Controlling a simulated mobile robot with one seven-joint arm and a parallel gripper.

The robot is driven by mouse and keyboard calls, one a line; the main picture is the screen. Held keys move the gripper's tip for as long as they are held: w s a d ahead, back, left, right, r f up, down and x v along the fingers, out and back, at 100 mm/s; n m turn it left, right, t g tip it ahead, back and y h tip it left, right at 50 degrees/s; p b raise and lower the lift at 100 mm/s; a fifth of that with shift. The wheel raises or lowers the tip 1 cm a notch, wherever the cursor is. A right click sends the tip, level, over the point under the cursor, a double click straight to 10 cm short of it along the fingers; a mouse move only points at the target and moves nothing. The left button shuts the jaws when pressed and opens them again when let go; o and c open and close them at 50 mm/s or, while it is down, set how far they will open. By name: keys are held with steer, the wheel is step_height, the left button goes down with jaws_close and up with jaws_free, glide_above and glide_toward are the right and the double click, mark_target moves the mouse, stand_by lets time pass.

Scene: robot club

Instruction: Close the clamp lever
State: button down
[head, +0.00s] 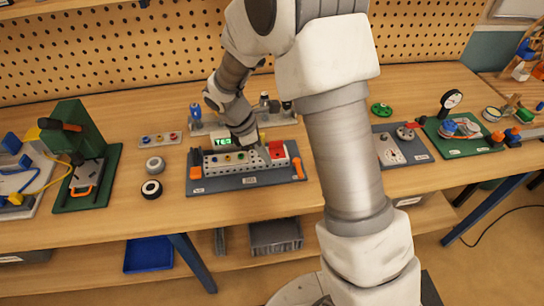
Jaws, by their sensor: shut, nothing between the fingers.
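A dark grey fixture board (240,181) lies on the bench in the middle of the head view. It carries a perforated light block (228,160) with coloured buttons and a red block (277,150). An orange lever (298,168) stands at the board's right end, and an orange piece (195,172) sits at its left end. Which part is the clamp lever I cannot tell for certain. My gripper (246,140) is shut and empty, above the back of the light block, left of the red block. My wrist partly hides the fingertips and what lies behind them.
A dial gauge stand (452,100) is at right. My arm covers the bench right of the board.

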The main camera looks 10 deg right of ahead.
steer(key=x, duration=0.7)
steer(key=shift+d+f, duration=0.1)
steer(key=shift+f, duration=0.2)
steer(key=shift+d+f+p, duration=0.1)
steer(key=shift+d+p, duration=0.25)
steer(key=shift+d, duration=1.7)
